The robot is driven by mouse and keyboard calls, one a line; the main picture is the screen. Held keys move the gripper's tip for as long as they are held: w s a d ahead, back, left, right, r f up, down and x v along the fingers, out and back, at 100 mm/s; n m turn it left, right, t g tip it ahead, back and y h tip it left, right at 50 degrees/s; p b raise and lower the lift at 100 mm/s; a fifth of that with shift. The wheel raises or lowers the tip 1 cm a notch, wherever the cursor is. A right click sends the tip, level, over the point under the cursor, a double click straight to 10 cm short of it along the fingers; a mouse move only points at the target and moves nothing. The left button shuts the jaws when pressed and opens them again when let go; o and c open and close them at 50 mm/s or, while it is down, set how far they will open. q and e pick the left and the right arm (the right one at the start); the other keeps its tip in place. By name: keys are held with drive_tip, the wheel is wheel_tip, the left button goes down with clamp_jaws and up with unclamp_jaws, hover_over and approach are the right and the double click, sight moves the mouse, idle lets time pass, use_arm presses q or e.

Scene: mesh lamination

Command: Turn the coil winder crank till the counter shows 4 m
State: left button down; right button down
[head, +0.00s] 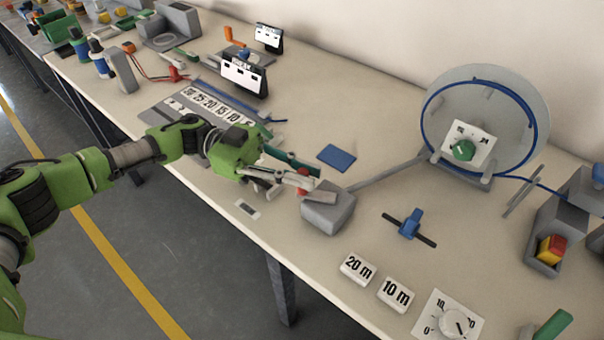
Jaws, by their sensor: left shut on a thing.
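The coil winder is a large grey disc (487,90) at the back right, with blue cable (533,128) looped around it. A white scale plate with a green knob (463,150) stands in front of its middle. A grey bar (385,174) runs from its foot to a grey block (328,212) near the table's front. My left gripper (303,186) is at the top of this block, shut on a small red piece (306,181) that looks like the crank handle. The fingers partly hide it. I cannot read a metre count. My right gripper is not in view.
A blue pad (337,157) lies behind my left gripper. A blue tap-like part (410,224), "20 m" (357,268) and "10 m" (396,293) blocks and a white dial (455,323) lie right.

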use_arm(q)
drive_tip(key=c, duration=2)
unclamp_jaws()
drive_tip(key=v, duration=1.2)
drive_tip(key=shift+o, duration=0.2)
drive_tip(key=shift+r, duration=0.1)
